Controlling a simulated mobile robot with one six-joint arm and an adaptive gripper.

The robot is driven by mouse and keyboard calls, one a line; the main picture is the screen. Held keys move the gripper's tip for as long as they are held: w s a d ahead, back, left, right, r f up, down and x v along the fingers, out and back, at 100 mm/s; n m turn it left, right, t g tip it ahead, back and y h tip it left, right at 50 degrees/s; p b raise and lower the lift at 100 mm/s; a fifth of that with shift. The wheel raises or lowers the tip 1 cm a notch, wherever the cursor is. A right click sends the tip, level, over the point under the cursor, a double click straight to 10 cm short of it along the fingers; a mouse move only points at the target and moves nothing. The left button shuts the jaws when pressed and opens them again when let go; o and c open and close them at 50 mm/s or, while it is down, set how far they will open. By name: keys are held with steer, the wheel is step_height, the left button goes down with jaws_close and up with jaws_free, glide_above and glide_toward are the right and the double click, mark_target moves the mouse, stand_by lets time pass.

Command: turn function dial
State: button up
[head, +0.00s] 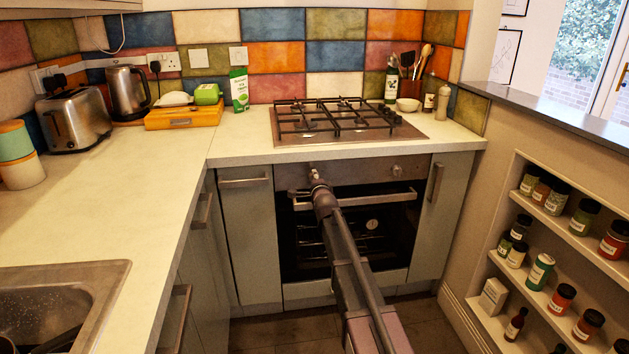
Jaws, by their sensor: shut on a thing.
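The built-in oven's steel control panel (358,171) is under the worktop, below the hob. My arm reaches forward to the left part of this panel, and my gripper (315,176) is at its end. My gripper is shut on a dial there, which it mostly hides; I take this to be the function dial. The dial's setting and markings cannot be read. Another round dial (397,171) shows on the right of the panel, clear of my gripper.
The oven door handle (375,199) runs just below the panel, close to my gripper. A gas hob (345,120) is above. Cabinet handles (437,182) stick out beside the oven. A low wall with spice jars (541,271) stands to the right.

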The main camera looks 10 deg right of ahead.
steer(key=shift+w+n+h, duration=0.15)
steer(key=shift+n+h, duration=0.15)
steer(key=shift+n, duration=2.5)
steer(key=o, duration=1.2)
steer(key=shift+c, duration=0.2)
steer(key=shift+s, duration=0.2)
